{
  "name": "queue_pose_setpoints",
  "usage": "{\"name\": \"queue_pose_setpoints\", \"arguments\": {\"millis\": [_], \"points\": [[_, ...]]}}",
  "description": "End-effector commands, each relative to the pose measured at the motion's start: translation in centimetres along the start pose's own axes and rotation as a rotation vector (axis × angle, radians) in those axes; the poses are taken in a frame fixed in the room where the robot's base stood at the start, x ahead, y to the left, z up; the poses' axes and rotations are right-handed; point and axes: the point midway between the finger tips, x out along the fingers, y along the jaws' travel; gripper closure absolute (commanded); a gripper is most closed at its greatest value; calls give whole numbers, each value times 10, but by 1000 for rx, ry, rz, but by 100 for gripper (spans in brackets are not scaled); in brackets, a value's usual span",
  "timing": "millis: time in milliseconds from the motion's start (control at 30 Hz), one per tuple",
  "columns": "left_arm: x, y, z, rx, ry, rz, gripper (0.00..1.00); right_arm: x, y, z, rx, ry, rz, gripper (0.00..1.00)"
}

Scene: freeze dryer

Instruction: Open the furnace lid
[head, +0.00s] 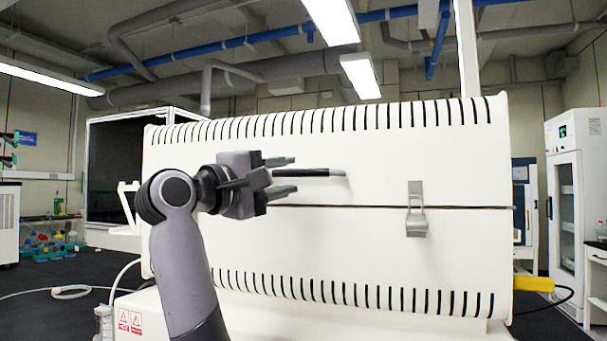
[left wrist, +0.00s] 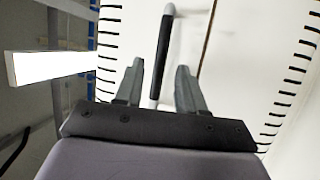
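The white furnace (head: 400,245) fills the middle of the head view, with dark vent slots along its top and bottom. A dark seam runs below its lid (head: 420,145), which looks closed. A black bar handle (head: 312,172) sticks out from the lid just above the seam. A grey metal latch (head: 416,210) lies across the seam right of the handle. My left gripper (head: 282,175) is open in front of the lid, pointing right toward the handle. In the left wrist view the handle (left wrist: 162,60) runs between the two spread fingers (left wrist: 158,85); I see no grip on it. My right gripper is not in view.
A white glass-door cabinet (head: 566,190) stands at the right. A yellow part (head: 533,284) with a black cable sticks out at the furnace's lower right. A dark-fronted enclosure (head: 112,170) stands behind on the left. A hose (head: 70,292) lies on the floor.

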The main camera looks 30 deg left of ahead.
Motion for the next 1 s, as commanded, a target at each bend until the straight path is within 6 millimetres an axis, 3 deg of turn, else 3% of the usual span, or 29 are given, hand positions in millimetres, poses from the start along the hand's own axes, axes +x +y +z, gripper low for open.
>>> {"name": "queue_pose_setpoints", "arguments": {"millis": [100,300,667,700,800,1000], "points": [[20,1,1,-1,-3,-4,61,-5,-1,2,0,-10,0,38],[40,0,0,0,-2,-1,61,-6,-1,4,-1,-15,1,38],[47,0,1,3,0,0,61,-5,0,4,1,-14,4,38],[47,0,1,3,0,0,67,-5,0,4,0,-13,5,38],[46,0,1,2,0,0,100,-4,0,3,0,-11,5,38],[46,0,0,2,-1,-1,100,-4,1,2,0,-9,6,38]]}}
